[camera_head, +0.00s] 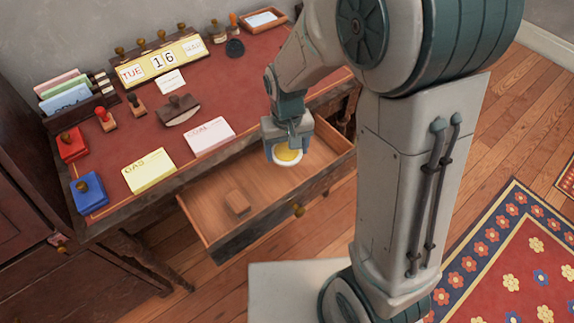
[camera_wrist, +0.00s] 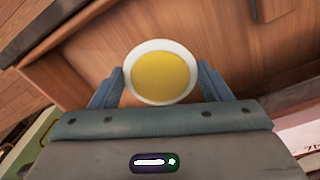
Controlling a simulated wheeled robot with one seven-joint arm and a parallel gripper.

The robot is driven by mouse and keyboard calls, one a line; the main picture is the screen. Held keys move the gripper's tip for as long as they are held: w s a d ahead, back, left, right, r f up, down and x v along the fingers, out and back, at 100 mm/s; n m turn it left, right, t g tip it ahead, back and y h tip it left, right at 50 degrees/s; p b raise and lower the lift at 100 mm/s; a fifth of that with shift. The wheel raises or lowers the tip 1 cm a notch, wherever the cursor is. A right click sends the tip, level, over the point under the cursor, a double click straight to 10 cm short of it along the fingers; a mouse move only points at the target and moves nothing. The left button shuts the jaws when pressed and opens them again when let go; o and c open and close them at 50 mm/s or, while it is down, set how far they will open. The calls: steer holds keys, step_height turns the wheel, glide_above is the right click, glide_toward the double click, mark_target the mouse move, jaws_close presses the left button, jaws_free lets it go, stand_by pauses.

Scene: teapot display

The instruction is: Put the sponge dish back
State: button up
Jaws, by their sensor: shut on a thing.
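The sponge dish is a round white dish with a yellow sponge in it (camera_head: 287,156). It also shows in the middle of the wrist view (camera_wrist: 162,73). My gripper (camera_head: 286,150) is shut on the dish, with one finger at each side of its rim in the wrist view. In the head view the dish is over the right part of the open drawer (camera_head: 215,232). I cannot tell its exact height above the drawer floor.
A small wooden block (camera_head: 237,201) lies in the drawer's left part. The red-topped desk (camera_head: 215,95) holds a yellow card (camera_head: 149,170), a pink-white card (camera_head: 210,137), a blotter (camera_head: 179,110), stamps, blue and red boxes, and a calendar (camera_head: 162,62). The drawer knob (camera_head: 298,210) sticks out front.

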mark_target(287, 171)
step_height(287, 171, down, 7)
steer(key=shift+r+b, duration=0.2)
steer(key=shift+b, duration=0.35)
steer(key=shift+f, duration=0.2)
steer(key=o, duration=1.1)
steer(key=shift+r, duration=0.15)
